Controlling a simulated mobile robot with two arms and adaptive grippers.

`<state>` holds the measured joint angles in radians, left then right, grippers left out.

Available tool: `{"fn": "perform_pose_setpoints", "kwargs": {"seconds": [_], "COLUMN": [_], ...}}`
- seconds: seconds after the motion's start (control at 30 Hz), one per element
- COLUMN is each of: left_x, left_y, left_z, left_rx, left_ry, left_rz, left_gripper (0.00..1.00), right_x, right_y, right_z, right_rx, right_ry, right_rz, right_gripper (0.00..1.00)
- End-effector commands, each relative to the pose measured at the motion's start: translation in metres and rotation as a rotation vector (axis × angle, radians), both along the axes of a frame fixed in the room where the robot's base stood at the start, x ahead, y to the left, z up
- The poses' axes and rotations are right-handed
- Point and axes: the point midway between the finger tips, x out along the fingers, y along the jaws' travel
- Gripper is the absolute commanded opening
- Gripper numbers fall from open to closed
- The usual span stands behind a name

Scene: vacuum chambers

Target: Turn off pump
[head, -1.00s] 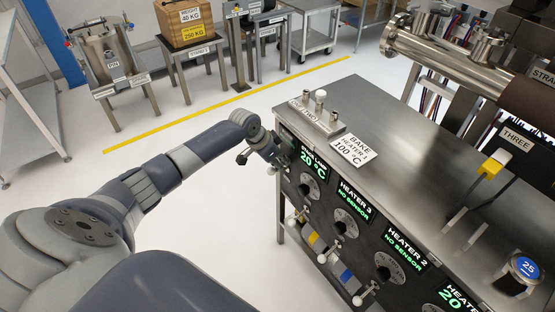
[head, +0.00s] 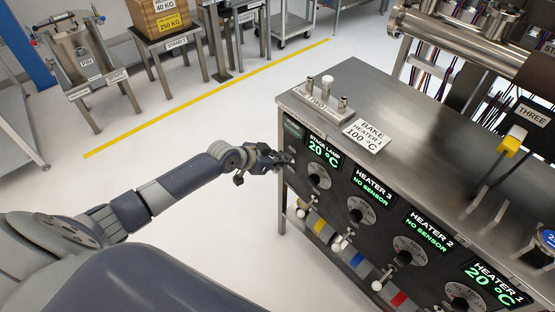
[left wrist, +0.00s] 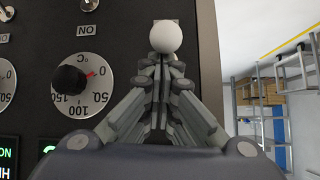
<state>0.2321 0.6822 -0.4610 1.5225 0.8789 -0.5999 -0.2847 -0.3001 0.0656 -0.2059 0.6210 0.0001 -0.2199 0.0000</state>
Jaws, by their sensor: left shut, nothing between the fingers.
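The control panel (head: 330,205) on the bench front carries dials and levers with white ball ends. My left gripper (head: 287,160) is shut and empty at the panel's left end, left of the stage lamp dial (head: 318,176). In the left wrist view its closed fingers (left wrist: 163,62) point at a white ball knob (left wrist: 167,37), which shows just past the fingertips. I cannot tell whether they touch it. A small dark display (head: 294,128) with green text sits above the gripper; its text is too small to read. No pump can be made out for certain. My right gripper is out of view.
A metal block with pegs (head: 323,102) and a bake card (head: 367,136) lie on the bench top (head: 410,120). More ball levers (head: 337,245) stick out below the dials. Open floor (head: 200,240) lies left of the bench.

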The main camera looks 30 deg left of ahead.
Motion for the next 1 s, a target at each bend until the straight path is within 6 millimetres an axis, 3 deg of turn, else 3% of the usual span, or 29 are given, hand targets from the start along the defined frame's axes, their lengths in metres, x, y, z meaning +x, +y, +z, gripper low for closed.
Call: {"fn": "perform_pose_setpoints", "kwargs": {"seconds": [0.1, 0.23, 0.63, 1.0], "left_x": [-0.003, -0.004, -0.003, 0.009], "left_y": [0.003, 0.003, 0.002, -0.002], "left_z": [-0.009, -0.008, -0.005, 0.001], "left_rx": [-0.018, -0.030, -0.033, -0.032], "left_ry": [-0.048, -0.078, -0.084, -0.083], "left_rz": [0.001, 0.001, 0.001, 0.001], "left_gripper": [0.00, 0.00, 0.00, 0.00], "right_x": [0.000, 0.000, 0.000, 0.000], "right_y": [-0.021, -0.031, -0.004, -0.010], "right_z": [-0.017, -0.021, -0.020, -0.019], "right_rx": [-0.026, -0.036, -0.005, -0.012], "right_ry": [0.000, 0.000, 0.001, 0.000], "right_rz": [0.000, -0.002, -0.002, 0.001], "right_gripper": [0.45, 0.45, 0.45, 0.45]}}
